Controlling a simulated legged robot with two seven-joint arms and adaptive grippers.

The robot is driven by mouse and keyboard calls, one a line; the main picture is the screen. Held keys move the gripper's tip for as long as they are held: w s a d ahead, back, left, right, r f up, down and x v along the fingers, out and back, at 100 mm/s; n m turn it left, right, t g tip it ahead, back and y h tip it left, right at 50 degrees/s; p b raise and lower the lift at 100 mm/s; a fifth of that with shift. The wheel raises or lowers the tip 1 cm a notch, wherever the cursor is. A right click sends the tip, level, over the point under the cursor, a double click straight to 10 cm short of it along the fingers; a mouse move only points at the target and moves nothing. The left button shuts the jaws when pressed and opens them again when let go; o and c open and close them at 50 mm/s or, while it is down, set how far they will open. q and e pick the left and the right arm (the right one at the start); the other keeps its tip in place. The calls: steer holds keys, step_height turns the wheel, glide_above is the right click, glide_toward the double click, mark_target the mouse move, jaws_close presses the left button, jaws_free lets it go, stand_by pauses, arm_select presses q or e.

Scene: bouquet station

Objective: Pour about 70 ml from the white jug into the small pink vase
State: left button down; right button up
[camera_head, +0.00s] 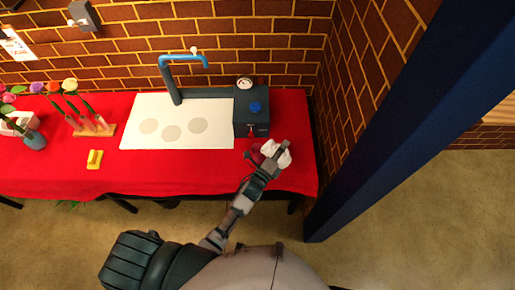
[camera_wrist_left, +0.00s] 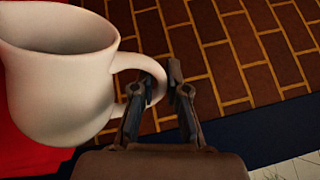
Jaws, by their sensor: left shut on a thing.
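The white jug (camera_head: 283,157) is at the right end of the red table, by the dark tap unit. It also shows large in the left wrist view (camera_wrist_left: 55,85), roughly upright, with its wide mouth at the top and its handle toward my fingers. My left gripper (camera_head: 269,166) is shut on the jug's handle; its fingers (camera_wrist_left: 160,88) show around the handle in the left wrist view. A small dark pink thing (camera_head: 255,154), likely the pink vase, is just left of the jug, partly hidden by my gripper. The liquid level cannot be made out. My right gripper is not in view.
The dark unit (camera_head: 251,115) with a blue knob is behind the jug. A blue post (camera_head: 385,120) stands right.

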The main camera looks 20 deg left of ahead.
mark_target(288, 153)
arm_select(q)
steer(key=shift+w+a+r+n+y+p, duration=0.15)
steer(key=shift+a+r+n+p, duration=0.15)
steer(key=shift+a+r+n, duration=0.45)
steer(key=shift+w+a+r+n+y+p, duration=0.15)
steer(key=shift+a+r+n+p, duration=0.2)
steer(key=shift+n, duration=0.6)
stand_by(1.7)
steer(key=shift+w+a+r+n+t, duration=0.15)
steer(key=shift+a+n, duration=0.15)
steer(key=shift+a, duration=0.1)
steer(key=shift+w+a+r+n+t, duration=0.1)
steer(key=shift+a+n+t, duration=0.05)
steer(key=shift+a+n, duration=0.2)
stand_by(0.4)
